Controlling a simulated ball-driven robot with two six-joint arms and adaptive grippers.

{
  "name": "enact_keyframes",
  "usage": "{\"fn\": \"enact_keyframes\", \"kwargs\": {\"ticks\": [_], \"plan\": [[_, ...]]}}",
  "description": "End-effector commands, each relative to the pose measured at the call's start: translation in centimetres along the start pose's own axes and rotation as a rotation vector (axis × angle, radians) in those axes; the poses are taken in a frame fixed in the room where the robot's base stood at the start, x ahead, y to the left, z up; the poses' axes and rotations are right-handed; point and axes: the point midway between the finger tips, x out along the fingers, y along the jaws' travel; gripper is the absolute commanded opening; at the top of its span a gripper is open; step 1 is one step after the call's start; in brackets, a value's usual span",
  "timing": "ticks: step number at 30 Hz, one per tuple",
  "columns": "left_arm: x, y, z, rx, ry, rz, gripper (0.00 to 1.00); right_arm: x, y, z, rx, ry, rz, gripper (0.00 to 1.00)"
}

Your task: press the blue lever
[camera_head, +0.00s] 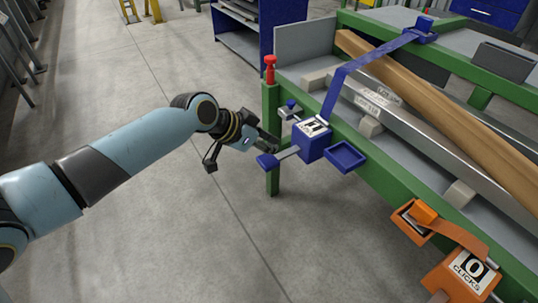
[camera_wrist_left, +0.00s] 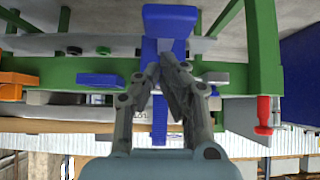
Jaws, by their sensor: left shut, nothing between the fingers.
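The blue lever (camera_head: 267,161) is a flat blue paddle on a grey rod, sticking out from the front of a blue box (camera_head: 313,141) on the green table frame. In the left wrist view the lever (camera_wrist_left: 168,20) shows large at the top, just beyond the fingertips. My left gripper (camera_head: 269,138) is shut and empty, close to the lever and the box. In the left wrist view my left gripper's fingertips (camera_wrist_left: 167,68) meet in front of the blue parts. I cannot tell whether they touch the lever. My right gripper is not in view.
A red knob (camera_head: 270,68) tops the table's corner post. A blue tray (camera_head: 346,156) sits right of the box, and a blue strip (camera_head: 370,60) rises behind it. An orange box (camera_head: 462,275) labelled "CLICKS" is at lower right. Open floor (camera_head: 190,240) lies below my arm.

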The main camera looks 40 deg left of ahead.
Motion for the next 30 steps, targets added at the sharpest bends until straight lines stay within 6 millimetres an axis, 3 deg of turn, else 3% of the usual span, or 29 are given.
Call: {"fn": "enact_keyframes", "kwargs": {"ticks": [6, 20, 30], "plan": [[1.4, 0.0, 1.3, 0.000, 0.002, 0.000, 0.00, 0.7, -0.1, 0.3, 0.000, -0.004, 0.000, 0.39], [1.5, 0.0, 1.5, 0.001, 0.005, 0.000, 0.00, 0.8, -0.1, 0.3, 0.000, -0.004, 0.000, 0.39], [2.1, 0.0, 2.3, 0.000, 0.066, 0.000, 0.00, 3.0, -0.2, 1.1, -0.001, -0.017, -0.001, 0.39]]}}
